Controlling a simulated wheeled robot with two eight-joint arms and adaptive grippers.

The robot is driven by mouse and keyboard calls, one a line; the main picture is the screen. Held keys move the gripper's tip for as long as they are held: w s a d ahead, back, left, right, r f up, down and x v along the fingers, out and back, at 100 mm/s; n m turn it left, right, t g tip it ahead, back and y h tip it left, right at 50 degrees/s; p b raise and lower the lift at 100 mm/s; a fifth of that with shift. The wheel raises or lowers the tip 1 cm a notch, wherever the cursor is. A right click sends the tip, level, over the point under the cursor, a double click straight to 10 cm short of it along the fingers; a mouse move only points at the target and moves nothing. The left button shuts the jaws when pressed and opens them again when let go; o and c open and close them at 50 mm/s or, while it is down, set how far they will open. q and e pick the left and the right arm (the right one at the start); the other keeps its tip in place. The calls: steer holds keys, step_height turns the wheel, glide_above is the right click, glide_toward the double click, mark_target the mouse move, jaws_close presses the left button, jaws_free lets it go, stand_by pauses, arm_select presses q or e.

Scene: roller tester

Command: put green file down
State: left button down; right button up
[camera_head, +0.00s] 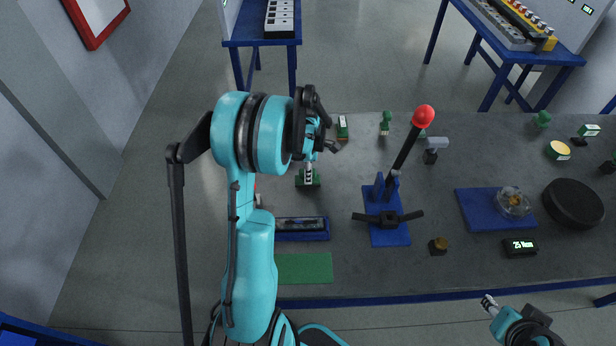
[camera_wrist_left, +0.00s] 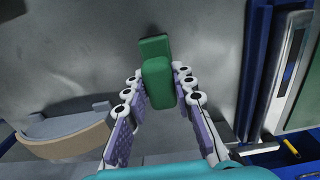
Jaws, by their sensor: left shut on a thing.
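My left gripper (camera_head: 309,170) hangs over the left part of the dark bench. In the left wrist view, its fingers (camera_wrist_left: 160,95) close from both sides on a green block-like piece (camera_wrist_left: 158,78), which I take to be the green file. A second green part (camera_wrist_left: 154,46) shows just beyond that piece; I cannot tell whether they are joined. In the head view, green (camera_head: 308,178) shows at the fingertips. I cannot tell whether it touches the bench. My right gripper (camera_head: 489,302) is at the lower right, off the bench's front edge; its jaws are too small to read.
A blue tray (camera_head: 302,236) with a dark tool and a green mat (camera_head: 304,268) lie nearer the front edge. A blue lever press with a red knob (camera_head: 423,116) stands to the right. A blue plate (camera_head: 476,219) and a black disc (camera_head: 574,204) lie farther right.

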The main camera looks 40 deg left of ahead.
arm_select(q)
steer(key=shift+f, duration=0.7)
steer(key=shift+f, duration=0.1)
steer(key=c, duration=1.3)
jaws_free()
